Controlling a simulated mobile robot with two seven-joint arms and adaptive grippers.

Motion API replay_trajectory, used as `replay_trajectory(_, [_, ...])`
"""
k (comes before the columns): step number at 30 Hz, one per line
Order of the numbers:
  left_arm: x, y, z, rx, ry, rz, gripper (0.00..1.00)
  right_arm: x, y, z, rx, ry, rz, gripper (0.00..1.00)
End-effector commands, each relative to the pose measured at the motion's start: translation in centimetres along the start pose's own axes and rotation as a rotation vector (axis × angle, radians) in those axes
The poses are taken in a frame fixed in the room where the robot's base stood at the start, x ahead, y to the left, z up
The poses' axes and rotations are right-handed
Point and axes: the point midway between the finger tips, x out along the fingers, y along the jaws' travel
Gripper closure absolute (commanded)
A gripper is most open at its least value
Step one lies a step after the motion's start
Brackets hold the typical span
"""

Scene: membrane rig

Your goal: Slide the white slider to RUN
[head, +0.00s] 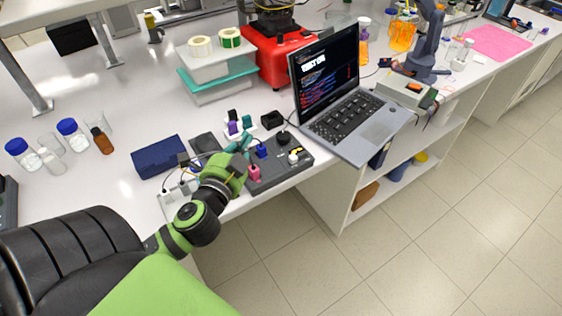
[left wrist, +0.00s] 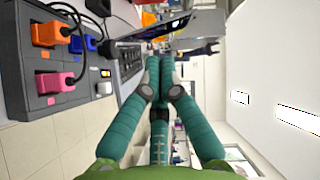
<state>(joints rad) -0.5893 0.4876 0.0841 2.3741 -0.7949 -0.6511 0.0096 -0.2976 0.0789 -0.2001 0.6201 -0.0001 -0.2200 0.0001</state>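The dark control box (head: 279,174) sits near the front edge of the bench, left of the laptop. RUN lettering is too small to read. My left gripper (head: 240,141) is above the box's left side, apart from the white slider. Its teal fingers are together and empty in the left wrist view (left wrist: 160,62).
An open laptop (head: 350,113) stands right of the box. A dark blue case (head: 158,157) and white plugs lie to the left. A rack with coloured pieces (head: 238,124) is behind. Bottles (head: 69,133) stand far left. The floor in front is clear.

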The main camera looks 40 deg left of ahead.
Motion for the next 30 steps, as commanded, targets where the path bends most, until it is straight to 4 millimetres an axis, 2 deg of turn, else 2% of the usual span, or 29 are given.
replay_trajectory(1, [0.5, -1.9, -1.8, 0.131, 0.116, -0.066, 1.0, 0.0, 0.0, -0.2, 0.0, 0.003, 0.0, 1.0])
replay_trajectory(4, [0.4, -4.1, -6.0, 0.432, 0.373, -0.169, 1.0, 0.0, 0.0, -0.2, 0.0, 0.003, 0.0, 1.0])
replay_trajectory(6, [-0.2, -3.8, -8.6, 0.665, 0.552, -0.203, 1.0, 0.0, 0.0, -0.2, 0.0, 0.003, 0.0, 1.0])
replay_trajectory(9, [-1.2, -1.4, -10.4, 1.019, 0.786, -0.196, 1.0, 0.0, 0.0, -0.2, 0.0, 0.003, 0.0, 1.0])
replay_trajectory(11, [-1.6, 0.5, -10.0, 1.232, 0.902, -0.159, 1.0, 0.0, 0.0, -0.1, 0.0, 0.003, 0.0, 1.0])
replay_trajectory(13, [-1.6, 2.4, -8.5, 1.466, 1.006, -0.093, 1.0, 0.0, 0.0, -0.1, 0.0, 0.002, 0.0, 1.0])
replay_trajectory(15, [-1.3, 3.7, -6.3, 1.667, 1.073, -0.012, 1.0, 0.0, 0.0, -0.1, 0.0, 0.002, 0.0, 1.0])
replay_trajectory(18, [-0.6, 4.5, -3.3, 1.881, 1.118, 0.096, 1.0, 0.0, 0.0, 0.0, 0.0, 0.001, 0.0, 1.0])
replay_trajectory(21, [0.0, 4.5, -1.2, 2.001, 1.13, 0.172, 1.0, 0.0, 0.0, 0.1, 0.0, 0.0, 0.0, 1.0])
replay_trajectory(23, [0.2, 4.5, -0.6, 2.036, 1.131, 0.195, 1.0, 0.0, 0.0, 0.1, 0.0, -0.001, 0.0, 1.0])
replay_trajectory(30, [1.2, 5.5, -0.7, 2.047, 1.13, 0.203, 1.0, 0.0, -0.1, 0.2, 0.0, -0.003, -0.001, 1.0])
